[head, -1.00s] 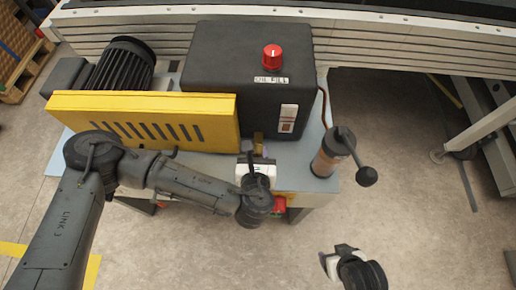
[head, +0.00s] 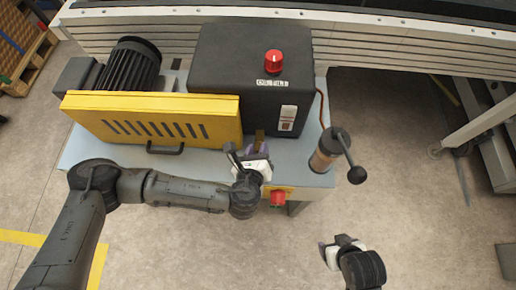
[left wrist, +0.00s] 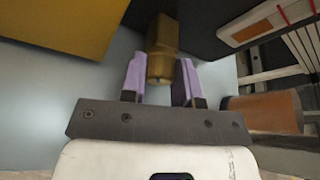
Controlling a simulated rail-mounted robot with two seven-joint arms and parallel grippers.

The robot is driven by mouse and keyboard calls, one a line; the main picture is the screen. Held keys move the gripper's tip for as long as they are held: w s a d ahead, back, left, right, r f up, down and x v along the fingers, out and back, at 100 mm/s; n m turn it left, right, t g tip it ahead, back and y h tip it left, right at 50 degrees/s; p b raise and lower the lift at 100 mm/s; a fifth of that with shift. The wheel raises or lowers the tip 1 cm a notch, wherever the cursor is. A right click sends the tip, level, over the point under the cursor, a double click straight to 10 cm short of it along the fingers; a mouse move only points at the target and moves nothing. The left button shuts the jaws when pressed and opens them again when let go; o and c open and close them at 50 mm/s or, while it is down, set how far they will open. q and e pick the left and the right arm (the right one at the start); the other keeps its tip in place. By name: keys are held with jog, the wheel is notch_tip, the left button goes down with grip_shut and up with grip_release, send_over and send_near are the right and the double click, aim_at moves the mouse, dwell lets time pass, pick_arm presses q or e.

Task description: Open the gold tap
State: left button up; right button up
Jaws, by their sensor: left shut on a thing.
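The gold tap (head: 260,135) sits low at the front of the black oil box, and only a small piece of it shows in the head view. In the left wrist view the gold tap (left wrist: 162,38) is a brass-coloured body ending in a round stub. My left gripper (head: 264,152) is at the tap, with its lilac fingers, seen in the left wrist view (left wrist: 160,78), on either side of the tap's handle. It is shut on the tap. My right gripper (head: 342,242) is low in the head view, away from the machine, and its fingers are unclear.
The black oil box (head: 225,65) has a red cap (head: 274,62) on top. A yellow guard (head: 150,118) stands to its left. A cylinder with a black crank (head: 330,150) stands to the right. A red button (head: 278,198) is on the front edge. Floor at lower right is clear.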

pick_arm(q)
jog(key=o, duration=0.9)
jog(key=shift+s, duration=0.1)
jog(key=shift+p+v, duration=2.65)
jog(key=shift+v, duration=4.2)
jog(key=shift+a+f, duration=0.1)
